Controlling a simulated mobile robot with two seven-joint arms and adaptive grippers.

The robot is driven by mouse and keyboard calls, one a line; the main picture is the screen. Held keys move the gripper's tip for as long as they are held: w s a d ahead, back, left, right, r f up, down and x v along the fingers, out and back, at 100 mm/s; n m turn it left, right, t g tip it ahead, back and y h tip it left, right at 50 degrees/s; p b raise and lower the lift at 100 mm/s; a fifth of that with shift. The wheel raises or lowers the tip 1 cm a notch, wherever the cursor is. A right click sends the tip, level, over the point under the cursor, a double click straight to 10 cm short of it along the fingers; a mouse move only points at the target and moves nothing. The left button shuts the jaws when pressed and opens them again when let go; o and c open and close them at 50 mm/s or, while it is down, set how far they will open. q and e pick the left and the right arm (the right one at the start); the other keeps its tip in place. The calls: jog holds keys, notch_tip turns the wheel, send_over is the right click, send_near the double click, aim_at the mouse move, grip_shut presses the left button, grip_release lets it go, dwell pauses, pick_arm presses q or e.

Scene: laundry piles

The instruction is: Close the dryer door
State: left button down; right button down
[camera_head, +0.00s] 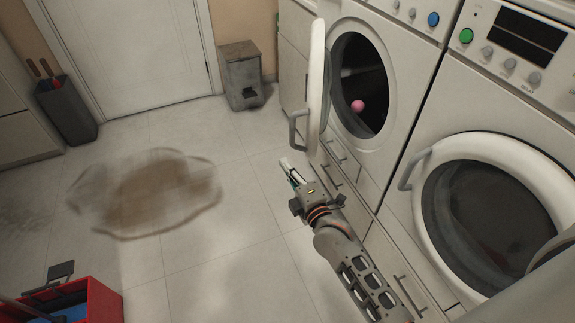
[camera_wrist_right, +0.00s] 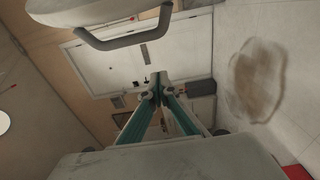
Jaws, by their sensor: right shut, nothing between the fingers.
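The open dryer door (camera_head: 317,85) stands swung out to the left of its round opening, seen nearly edge-on in the head view. Its grey handle (camera_head: 297,128) sticks out on the side toward the room. A pink ball-like item (camera_head: 357,106) shows in the dark drum. My right gripper (camera_head: 287,166) is shut and empty, below the door and apart from it, over the floor in front of the drawers. In the right wrist view the shut fingertips (camera_wrist_right: 157,80) show below the door handle (camera_wrist_right: 125,38). My left gripper is not in view.
A second machine (camera_head: 490,220) with its round door shut stands at the right. A small grey bin (camera_head: 241,75) is by the far wall. A dark container (camera_head: 66,108) stands at the left, a red box (camera_head: 104,302) at the lower left. A brown stain (camera_head: 150,192) marks the open floor.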

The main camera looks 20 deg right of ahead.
pick_arm(q)
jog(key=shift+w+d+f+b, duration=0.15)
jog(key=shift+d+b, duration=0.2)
jog(key=shift+b, duration=0.65)
pick_arm(e)
jog(key=w+d, duration=0.3)
jog(key=w, duration=0.4)
